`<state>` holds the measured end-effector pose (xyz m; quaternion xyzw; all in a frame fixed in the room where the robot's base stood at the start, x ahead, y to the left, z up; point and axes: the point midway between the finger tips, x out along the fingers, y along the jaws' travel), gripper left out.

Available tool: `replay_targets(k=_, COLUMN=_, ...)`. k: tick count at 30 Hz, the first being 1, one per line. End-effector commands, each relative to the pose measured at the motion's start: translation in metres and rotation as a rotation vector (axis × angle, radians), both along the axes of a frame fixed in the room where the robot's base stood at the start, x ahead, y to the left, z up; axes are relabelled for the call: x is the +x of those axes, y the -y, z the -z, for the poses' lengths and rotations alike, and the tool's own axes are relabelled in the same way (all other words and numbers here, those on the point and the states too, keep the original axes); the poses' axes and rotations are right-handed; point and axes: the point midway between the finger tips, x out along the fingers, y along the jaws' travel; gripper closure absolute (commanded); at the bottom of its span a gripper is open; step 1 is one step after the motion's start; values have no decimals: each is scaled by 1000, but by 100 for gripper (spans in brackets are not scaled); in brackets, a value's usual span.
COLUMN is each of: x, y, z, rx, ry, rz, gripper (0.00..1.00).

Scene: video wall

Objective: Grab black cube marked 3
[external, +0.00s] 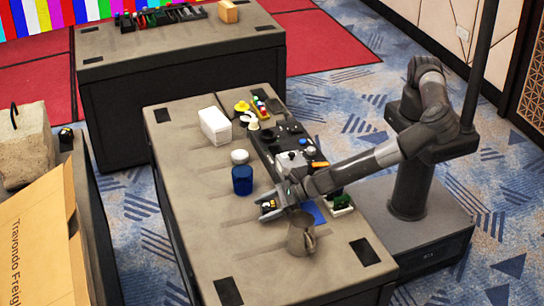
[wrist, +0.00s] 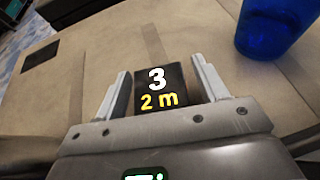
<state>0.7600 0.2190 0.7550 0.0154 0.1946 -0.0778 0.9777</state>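The black cube marked 3 (wrist: 160,88) is in the wrist view, with a white 3 and a yellow "2 m" on its face. It sits between the two fingers of my gripper (wrist: 160,70). Narrow gaps show between the cube and the fingertips on both sides, so the gripper looks open around it. In the external view the cube (external: 268,205) is small, on the tan table top (external: 210,245), with my gripper (external: 270,208) reaching over the table from the right. The cube's lower part is hidden by the gripper body in the wrist view.
A blue cup (external: 242,180) stands close beyond the cube; it also shows at upper right in the wrist view (wrist: 275,25). A metal pitcher (external: 301,235) stands near my gripper. A white box (external: 215,126) and a dark tray (external: 275,140) with small items are farther back. The front table area is clear.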

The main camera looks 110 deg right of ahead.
Motion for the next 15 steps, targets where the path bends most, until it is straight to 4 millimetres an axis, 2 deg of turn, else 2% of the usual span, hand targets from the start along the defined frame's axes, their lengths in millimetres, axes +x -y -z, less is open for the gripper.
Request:
replay_targets(k=2, x=0, y=0, z=0, rx=0, ry=0, rz=0, gripper=41)
replay_targets(k=15, x=0, y=0, z=0, rx=0, ry=0, rz=0, gripper=77)
